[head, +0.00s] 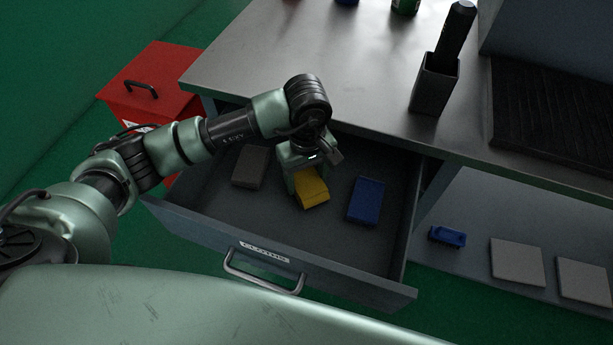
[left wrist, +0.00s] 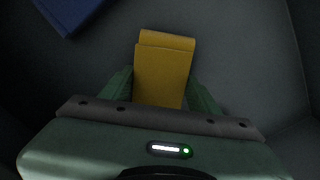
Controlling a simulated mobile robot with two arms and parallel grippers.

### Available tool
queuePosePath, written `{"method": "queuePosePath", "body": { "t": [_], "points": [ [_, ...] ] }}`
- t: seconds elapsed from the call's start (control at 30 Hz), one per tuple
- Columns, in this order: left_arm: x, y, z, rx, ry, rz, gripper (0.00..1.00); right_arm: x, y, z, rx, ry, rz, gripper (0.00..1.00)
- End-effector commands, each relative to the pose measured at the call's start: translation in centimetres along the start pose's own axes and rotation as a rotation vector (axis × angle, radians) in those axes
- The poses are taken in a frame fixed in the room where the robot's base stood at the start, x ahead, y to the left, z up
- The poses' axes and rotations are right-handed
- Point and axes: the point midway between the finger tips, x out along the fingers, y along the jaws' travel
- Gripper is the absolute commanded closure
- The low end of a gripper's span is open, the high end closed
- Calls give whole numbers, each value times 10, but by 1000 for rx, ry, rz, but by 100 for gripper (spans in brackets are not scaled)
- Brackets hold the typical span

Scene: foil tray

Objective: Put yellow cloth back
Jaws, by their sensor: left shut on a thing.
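The yellow cloth (head: 311,190) is a folded block inside the open drawer (head: 290,238), between a grey cloth and a blue cloth. My left gripper (head: 303,178) reaches down into the drawer and is shut on the yellow cloth. In the left wrist view the yellow cloth (left wrist: 164,70) lies between the two green fingers of the gripper (left wrist: 161,92). I cannot tell whether the cloth touches the drawer floor. My right gripper is not in view.
The grey cloth (head: 250,167) lies left and the blue cloth (head: 366,201) right in the drawer. The worktop (head: 345,70) overhangs the drawer's back. A black holder (head: 433,88) stands on it. A red box (head: 150,95) is at the left.

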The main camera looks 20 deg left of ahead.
Motion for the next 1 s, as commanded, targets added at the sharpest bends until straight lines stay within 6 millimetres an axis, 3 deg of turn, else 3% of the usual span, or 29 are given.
{"method": "queuePosePath", "body": {
  "t": [0.3, 0.33, 0.4, 0.87, 1.0],
  "points": [
    [3, 0, 0, 0, 1, 0, 77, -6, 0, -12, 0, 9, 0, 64],
    [2, 0, 0, 0, 1, 0, 33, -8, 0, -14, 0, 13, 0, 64],
    [2, 0, 0, 0, 1, 0, 17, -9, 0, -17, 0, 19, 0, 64],
    [-2, 0, 0, 0, 0, 0, 17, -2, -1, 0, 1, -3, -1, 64],
    [-29, 1, -2, 0, 5, 4, 17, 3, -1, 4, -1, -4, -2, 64]
  ]
}}
